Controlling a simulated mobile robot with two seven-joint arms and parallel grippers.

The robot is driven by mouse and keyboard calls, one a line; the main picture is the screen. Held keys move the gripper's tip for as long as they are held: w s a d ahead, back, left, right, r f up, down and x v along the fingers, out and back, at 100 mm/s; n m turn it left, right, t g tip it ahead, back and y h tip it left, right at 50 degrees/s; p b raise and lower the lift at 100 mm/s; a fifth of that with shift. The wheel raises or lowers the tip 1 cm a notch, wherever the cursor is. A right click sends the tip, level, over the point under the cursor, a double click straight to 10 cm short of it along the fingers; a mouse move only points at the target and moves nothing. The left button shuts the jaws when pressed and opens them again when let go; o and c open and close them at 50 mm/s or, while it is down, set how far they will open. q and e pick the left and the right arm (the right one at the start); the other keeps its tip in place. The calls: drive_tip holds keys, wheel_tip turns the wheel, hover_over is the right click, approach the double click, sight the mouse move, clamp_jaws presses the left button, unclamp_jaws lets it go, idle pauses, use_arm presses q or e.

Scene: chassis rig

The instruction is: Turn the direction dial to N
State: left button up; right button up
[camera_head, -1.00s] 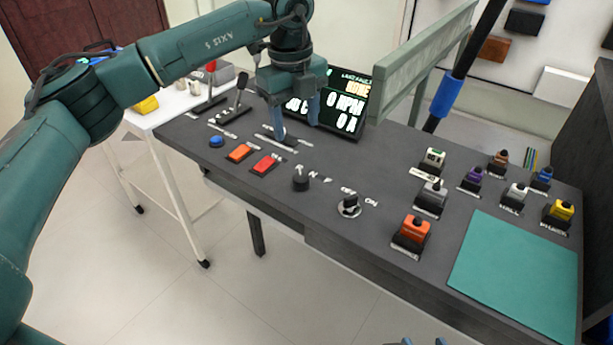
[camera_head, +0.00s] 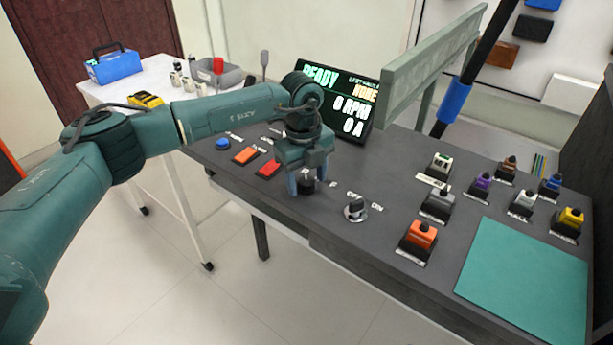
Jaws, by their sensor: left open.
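The direction dial (camera_head: 306,188) is a small black knob on the dark console top (camera_head: 400,185). My left gripper (camera_head: 308,182) is right over it, pointing down, with its blue fingers open on either side of the knob. I cannot tell whether the fingers touch it. The gripper hides the top of the knob and most of its letter labels, so I cannot see where the dial points. My right gripper is not in view.
A second knob (camera_head: 356,209) with OFF and ON labels stands close to the right. Red (camera_head: 268,168) and orange (camera_head: 245,155) buttons lie to the left. A display (camera_head: 338,97) reading READY stands behind. Several coloured plug blocks and a teal mat (camera_head: 525,278) are at the right.

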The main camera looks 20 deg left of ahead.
use_arm(q)
drive_tip(key=shift+c, duration=0.3)
drive_tip(key=c, duration=0.9)
drive_tip(key=shift+c, duration=0.2)
drive_tip(key=shift+m, duration=0.3)
drive_tip(key=m, duration=0.3)
drive_tip(key=m+b, duration=0.1)
drive_tip(key=m, duration=0.4)
drive_tip(key=shift+a, duration=0.1)
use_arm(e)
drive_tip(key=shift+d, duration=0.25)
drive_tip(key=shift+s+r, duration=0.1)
use_arm(q)
drive_tip(key=o, duration=1)
